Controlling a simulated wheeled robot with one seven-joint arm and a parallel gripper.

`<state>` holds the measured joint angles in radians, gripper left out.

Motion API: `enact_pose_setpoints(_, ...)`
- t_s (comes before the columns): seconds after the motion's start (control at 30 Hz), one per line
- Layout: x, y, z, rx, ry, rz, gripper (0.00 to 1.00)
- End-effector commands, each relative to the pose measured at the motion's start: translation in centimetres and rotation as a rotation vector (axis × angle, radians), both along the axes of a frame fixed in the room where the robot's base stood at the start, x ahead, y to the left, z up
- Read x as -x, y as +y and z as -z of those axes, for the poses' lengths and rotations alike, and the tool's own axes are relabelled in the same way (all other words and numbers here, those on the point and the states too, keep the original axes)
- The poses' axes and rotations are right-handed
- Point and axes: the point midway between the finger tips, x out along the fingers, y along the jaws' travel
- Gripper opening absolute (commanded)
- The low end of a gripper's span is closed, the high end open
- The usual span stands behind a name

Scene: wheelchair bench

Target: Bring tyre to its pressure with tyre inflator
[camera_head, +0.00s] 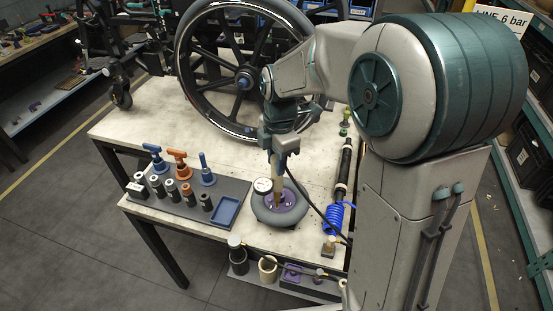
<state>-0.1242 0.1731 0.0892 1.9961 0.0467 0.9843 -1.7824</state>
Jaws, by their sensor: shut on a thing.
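A small grey tyre (263,212) with a purple hub (293,206) lies flat near the front edge of the bench. My gripper (280,158) points down above it, shut on the tyre inflator (277,192). The inflator has a tan body and a round white gauge (263,186) on its left side. A black hose (313,209) runs from it to the right. The inflator's lower end is at the hub; I cannot tell whether it touches the valve. The gauge reading is too small to make out.
A dark tray (232,187) with blue and orange T-handled tools (179,164) and several sockets stands at left. A large wheelchair wheel (183,75) stands behind. A black rod with a blue coil (334,219) lies at right. Left of the large wheel the bench (128,122) is bare.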

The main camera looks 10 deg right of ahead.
Motion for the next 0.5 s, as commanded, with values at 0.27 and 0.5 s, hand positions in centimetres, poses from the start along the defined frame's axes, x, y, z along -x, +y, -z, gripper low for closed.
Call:
enact_pose_setpoints(0.27,-0.02,0.01,0.13,0.0,-0.001,0.0,0.0)
enact_pose_setpoints(0.5,-0.02,0.01,0.5,0.0,-0.001,0.0,0.0)
